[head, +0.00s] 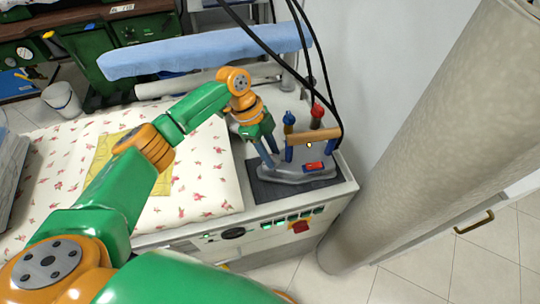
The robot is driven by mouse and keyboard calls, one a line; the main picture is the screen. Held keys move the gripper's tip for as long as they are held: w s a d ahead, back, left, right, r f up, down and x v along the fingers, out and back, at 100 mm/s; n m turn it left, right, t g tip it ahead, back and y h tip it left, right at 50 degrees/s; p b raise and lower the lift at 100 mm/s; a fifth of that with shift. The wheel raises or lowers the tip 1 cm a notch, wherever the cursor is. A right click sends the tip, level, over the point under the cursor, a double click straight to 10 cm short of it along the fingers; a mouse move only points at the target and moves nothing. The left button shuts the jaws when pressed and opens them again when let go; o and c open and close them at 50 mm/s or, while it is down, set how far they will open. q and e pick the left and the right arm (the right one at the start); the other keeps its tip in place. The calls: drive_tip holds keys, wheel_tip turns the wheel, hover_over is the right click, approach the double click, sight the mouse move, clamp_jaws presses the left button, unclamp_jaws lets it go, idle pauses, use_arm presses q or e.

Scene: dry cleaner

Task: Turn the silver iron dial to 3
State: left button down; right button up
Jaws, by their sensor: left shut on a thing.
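The silver iron (300,173) rests flat on a dark pad (268,190) at the right end of the ironing table. It has a wooden handle (314,136) on blue posts and a red part on its top. My left gripper (271,161) reaches down to the left end of the iron, its fingers close together at its upper surface. It is shut on the iron dial, which the fingertips hide; the dial's number cannot be read. My right gripper is not in view.
Black cables hang down to the iron. A blue-capped (289,119) and a red-capped fitting (317,112) stand behind the handle. A floral cloth (200,195) with a yellow cloth (112,165) covers the table. A large beige column (430,130) is close on the right.

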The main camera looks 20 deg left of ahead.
use_arm(q)
drive_tip(key=m+b, duration=0.1)
drive_tip(key=m+g+b, duration=0.1)
drive_tip(key=m, duration=0.1)
drive_tip(key=shift+f+b, duration=0.3)
drive_tip(key=shift+b, duration=0.05)
drive_tip(key=shift+r+m+g+y+b, duration=0.1)
drive_tip(key=shift+m+g+y+b, duration=0.25)
drive_tip(key=shift+m, duration=0.35)
drive_tip(key=shift+d, duration=0.1)
drive_tip(key=c, duration=0.5)
unclamp_jaws()
drive_tip(key=shift+r, duration=0.2)
drive_tip(key=shift+w, duration=0.1)
drive_tip(key=shift+w+r, duration=0.1)
drive_tip(key=shift+r, duration=0.2)
drive_tip(key=v, duration=0.6)
drive_tip(key=shift+r, duration=0.2)
